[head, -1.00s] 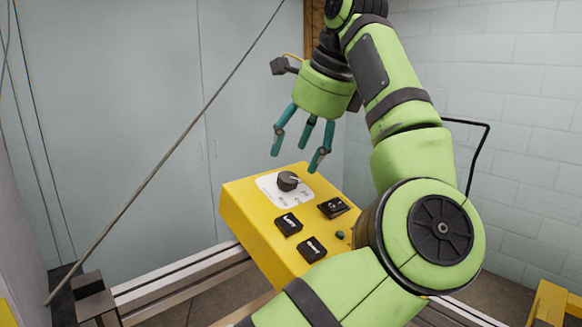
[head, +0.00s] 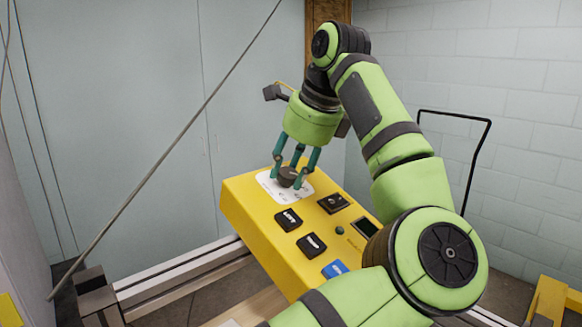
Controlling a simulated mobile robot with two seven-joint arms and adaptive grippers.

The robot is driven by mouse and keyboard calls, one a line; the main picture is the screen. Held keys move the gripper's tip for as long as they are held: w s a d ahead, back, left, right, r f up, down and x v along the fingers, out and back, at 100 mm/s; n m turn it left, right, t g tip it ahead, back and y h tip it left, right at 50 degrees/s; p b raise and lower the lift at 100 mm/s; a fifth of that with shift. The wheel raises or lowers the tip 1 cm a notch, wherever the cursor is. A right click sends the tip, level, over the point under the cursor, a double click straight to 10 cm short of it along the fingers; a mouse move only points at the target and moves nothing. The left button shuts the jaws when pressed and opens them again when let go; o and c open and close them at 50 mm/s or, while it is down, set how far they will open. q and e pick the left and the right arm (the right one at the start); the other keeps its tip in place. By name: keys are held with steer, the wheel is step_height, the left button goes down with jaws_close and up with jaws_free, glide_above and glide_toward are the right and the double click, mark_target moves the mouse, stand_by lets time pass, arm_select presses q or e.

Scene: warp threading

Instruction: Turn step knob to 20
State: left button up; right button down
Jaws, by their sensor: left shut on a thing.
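The step knob (head: 287,177) is a dark round knob on a white dial plate (head: 266,183) at the far end of the yellow control box (head: 245,213). My left gripper (head: 288,176) points down over it, its teal fingers shut around the knob. The fingers and the small size hide the knob's pointer, and the dial's marks are too small to read. My right gripper is not in view.
A thin slanted rod (head: 160,163) crosses the left. A metal rail (head: 185,276) runs below the box.

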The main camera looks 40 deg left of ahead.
arm_select(q)
steer(key=shift+a, duration=0.15)
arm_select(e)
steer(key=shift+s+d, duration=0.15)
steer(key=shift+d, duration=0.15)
arm_select(q)
steer(key=shift+m, duration=1.2)
steer(key=m+b, duration=0.1)
steer(key=m, duration=0.2)
steer(key=shift+r, duration=0.1)
steer(key=shift+r+m+t+b, duration=0.1)
steer(key=shift+m+t+b, duration=0.2)
steer(key=shift+m, duration=1.3)
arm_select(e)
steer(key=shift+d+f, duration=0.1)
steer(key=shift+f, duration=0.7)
arm_select(q)
steer(key=o, duration=1.1)
steer(key=shift+o, duration=0.2)
steer(key=shift+a, duration=0.2)
